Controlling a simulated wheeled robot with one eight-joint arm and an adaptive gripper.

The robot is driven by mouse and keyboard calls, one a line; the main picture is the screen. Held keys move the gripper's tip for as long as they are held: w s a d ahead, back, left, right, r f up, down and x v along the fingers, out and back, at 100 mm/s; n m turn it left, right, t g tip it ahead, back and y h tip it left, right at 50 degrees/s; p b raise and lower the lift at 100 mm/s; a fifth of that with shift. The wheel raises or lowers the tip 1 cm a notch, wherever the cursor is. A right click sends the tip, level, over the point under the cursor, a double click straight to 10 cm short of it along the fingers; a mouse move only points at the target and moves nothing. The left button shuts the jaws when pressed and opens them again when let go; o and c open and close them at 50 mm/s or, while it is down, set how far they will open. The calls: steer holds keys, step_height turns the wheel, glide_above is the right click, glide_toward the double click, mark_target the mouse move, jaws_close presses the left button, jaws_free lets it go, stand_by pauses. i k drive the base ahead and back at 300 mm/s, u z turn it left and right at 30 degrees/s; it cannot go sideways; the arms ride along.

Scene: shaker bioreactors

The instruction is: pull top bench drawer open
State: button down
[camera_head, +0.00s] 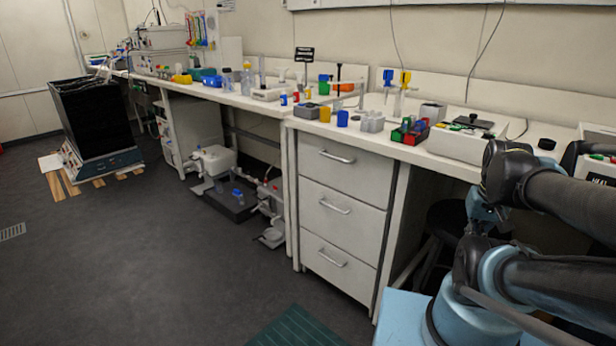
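The top bench drawer (345,172) is the uppermost of three pale drawers in a white cabinet under the bench. Its front looks flush with the cabinet, so it appears shut. Its metal bar handle (337,157) sits near the upper middle of the front. The middle drawer (340,214) and bottom drawer (336,266) below it also look shut. My arm shows at the right, apart from the drawers. My gripper is not identifiable in this view, so its opening and anything in it cannot be seen.
The white bench top (222,95) carries bottles, racks and instruments, with a red and green tube rack (410,131) above the drawers. A black stool (447,225) stands right of the cabinet. Pump equipment (238,200) sits under the bench at left.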

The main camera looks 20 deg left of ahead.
mark_target(366, 176)
steer(key=u, duration=0.6)
steer(key=k, duration=0.15)
steer(key=u, duration=0.4)
steer(key=i, duration=1)
steer(key=z, duration=0.1)
steer(key=k, duration=0.5)
